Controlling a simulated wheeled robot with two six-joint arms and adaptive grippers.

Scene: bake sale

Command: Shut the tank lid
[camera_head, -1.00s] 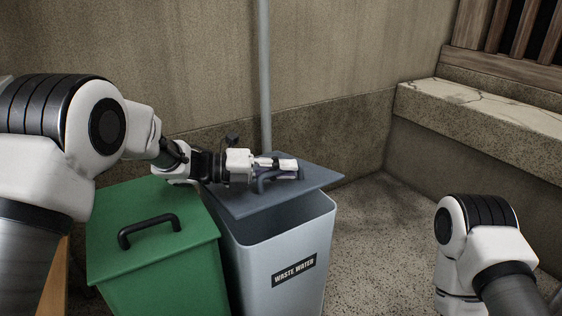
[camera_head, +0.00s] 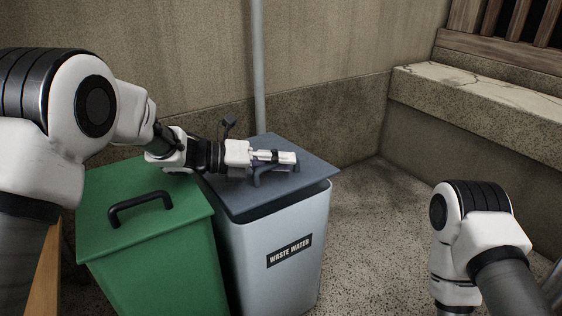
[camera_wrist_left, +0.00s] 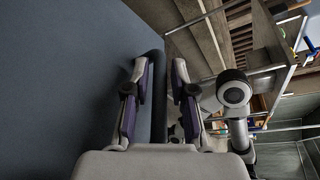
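The waste water tank (camera_head: 270,255) is a light grey bin with a black label. Its blue-grey lid (camera_head: 315,172) lies over the top, nearly level, with the tank's rim showing below the lid's right edge. My left gripper (camera_head: 285,158) reaches in from the left, low over the lid, at its handle (camera_head: 260,181). In the left wrist view, the two fingers (camera_wrist_left: 160,95) lie close on either side of a dark bar that looks like the handle, and the lid surface (camera_wrist_left: 65,75) fills the left side. My right gripper is outside the head view; only my right arm shows.
A green bin (camera_head: 165,235) with a shut lid and black handle (camera_head: 140,205) stands close at the left of the tank. A grey pipe (camera_head: 258,70) runs up the wall behind. A stone ledge (camera_head: 480,105) is at the right. The floor (camera_head: 370,230) right of the tank is clear.

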